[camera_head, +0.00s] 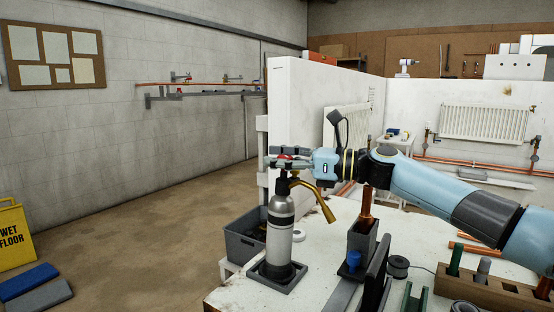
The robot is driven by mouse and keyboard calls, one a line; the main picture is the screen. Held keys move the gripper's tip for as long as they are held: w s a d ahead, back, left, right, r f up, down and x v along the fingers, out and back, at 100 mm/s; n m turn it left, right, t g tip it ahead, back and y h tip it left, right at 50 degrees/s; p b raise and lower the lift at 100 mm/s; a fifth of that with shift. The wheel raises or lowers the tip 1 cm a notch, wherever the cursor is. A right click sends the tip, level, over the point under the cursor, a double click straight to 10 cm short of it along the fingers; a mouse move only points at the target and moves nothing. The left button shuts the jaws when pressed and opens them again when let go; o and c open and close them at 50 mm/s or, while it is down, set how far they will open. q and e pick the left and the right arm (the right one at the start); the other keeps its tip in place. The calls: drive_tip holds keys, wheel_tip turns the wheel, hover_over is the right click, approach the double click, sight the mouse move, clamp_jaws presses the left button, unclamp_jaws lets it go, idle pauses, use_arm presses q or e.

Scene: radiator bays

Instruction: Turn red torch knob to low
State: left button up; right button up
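The torch (280,228) stands upright on the white bench, a grey cylinder with a brass nozzle (318,196) angled down to the right. Its red knob (284,157) shows as a small patch of red at the top. My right gripper (278,158) comes in from the right at knob height, with its fingers pointing left and one on each side of the red knob. The fingers partly hide the knob, so its setting and whether they press on it cannot be told. My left gripper is not in view.
The torch's base sits in a dark square holder (278,276) at the bench's left edge. A grey bin (246,238) is left of it. A dark box with copper pipe (364,236) and a wooden block (486,291) stand to the right. Open floor lies left.

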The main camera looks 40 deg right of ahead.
sight(290, 161)
drive_tip(key=shift+o, duration=1.3)
drive_tip(key=shift+f, duration=0.35)
drive_tip(key=shift+s+d, duration=0.1)
drive_tip(key=shift+d, duration=0.05)
drive_tip(key=v, duration=0.7)
drive_tip(key=shift+s+r, duration=0.2)
drive_tip(key=s+d+p, duration=0.4)
drive_tip(key=s+p, duration=0.7)
drive_tip(key=p, duration=0.7)
drive_tip(key=shift+s+d, duration=0.2)
drive_tip(key=shift+s, duration=0.05)
drive_tip(key=shift+r, duration=0.1)
